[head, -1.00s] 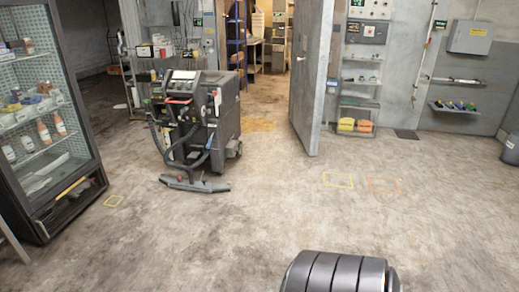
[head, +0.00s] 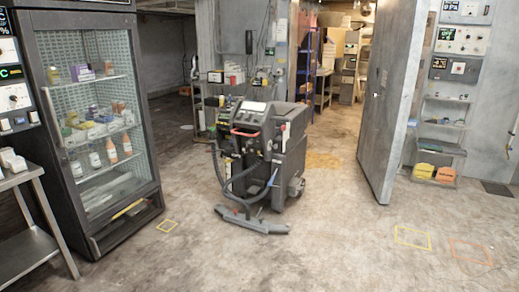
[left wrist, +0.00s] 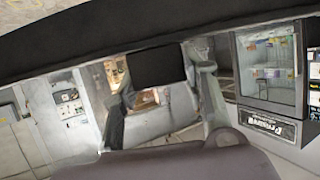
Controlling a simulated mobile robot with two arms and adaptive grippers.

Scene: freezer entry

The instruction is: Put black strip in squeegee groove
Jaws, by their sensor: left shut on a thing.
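The black strip (left wrist: 130,32) runs as a long dark curve across the top of the left wrist view. My left gripper (left wrist: 158,68) is shut on it, with its dark pad up against the strip's lower edge in the picture. The squeegee (head: 252,222) is a grey, slightly bent bar low on the floor at the front of a dark floor-cleaning machine (head: 262,145) in the head view. Its groove is too small to make out. The strip is well away from the squeegee. Neither gripper shows in the head view.
A glass-door fridge (head: 97,120) and a steel table (head: 30,248) stand at the left. An open grey door (head: 385,110) stands right of the machine. Yellow (head: 412,237) and orange (head: 470,252) floor marks lie at right. The floor before the machine is clear.

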